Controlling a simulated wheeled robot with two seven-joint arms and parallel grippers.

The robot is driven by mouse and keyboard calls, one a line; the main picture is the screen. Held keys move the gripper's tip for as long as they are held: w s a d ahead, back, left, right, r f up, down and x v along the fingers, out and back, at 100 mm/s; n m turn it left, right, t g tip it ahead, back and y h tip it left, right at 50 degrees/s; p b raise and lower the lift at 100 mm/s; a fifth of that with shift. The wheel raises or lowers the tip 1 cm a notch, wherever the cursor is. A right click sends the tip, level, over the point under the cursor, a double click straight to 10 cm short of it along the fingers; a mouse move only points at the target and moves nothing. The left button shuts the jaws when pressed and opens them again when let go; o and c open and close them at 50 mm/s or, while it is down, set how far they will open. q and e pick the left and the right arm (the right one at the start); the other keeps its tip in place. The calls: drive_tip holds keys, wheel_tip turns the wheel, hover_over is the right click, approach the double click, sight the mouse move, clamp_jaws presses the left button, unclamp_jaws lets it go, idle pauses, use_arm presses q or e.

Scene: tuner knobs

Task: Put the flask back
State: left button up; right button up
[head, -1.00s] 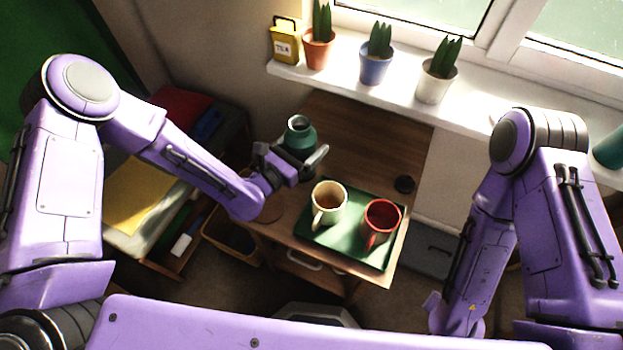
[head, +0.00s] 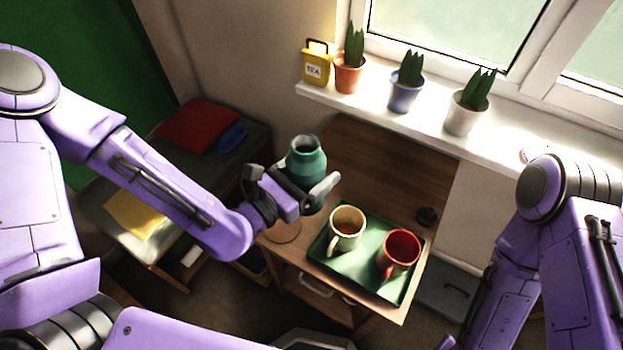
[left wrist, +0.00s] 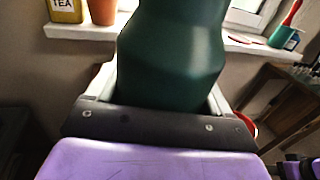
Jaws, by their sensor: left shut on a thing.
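The dark green flask (head: 306,158), open-mouthed and roughly upright, is held in my left gripper (head: 312,190). In the head view it appears above the left part of the wooden table (head: 375,165), left of the mugs. In the left wrist view the flask (left wrist: 172,60) fills the middle between the fingers; its top is cut off and its base is hidden. A round mark or coaster (head: 284,229) shows on the table's left end below the gripper. A small black round piece (head: 427,216) lies at the table's right side. My right gripper is out of view.
A green tray (head: 350,264) holds a cream mug (head: 346,228) and a red mug (head: 399,252). The windowsill (head: 425,117) carries a yellow tea tin (head: 316,64) and potted plants. A low bench with a red cloth (head: 197,125) stands left. The table's back is clear.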

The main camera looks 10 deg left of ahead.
use_arm(q)
drive_tip(key=shift+w+a+f+b, duration=0.15)
drive_tip(key=shift+w+f+b, duration=0.75)
drive_tip(key=shift+f, duration=0.05)
drive_tip(key=w+a+f, duration=0.2)
drive_tip(key=w+f, duration=0.7)
drive_tip(key=f, duration=0.1)
drive_tip(key=shift+w+p, duration=0.35)
drive_tip(key=shift+w, duration=0.05)
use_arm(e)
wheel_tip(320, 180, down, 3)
use_arm(q)
drive_tip(key=shift+f, duration=0.25)
drive_tip(key=o, duration=1.4)
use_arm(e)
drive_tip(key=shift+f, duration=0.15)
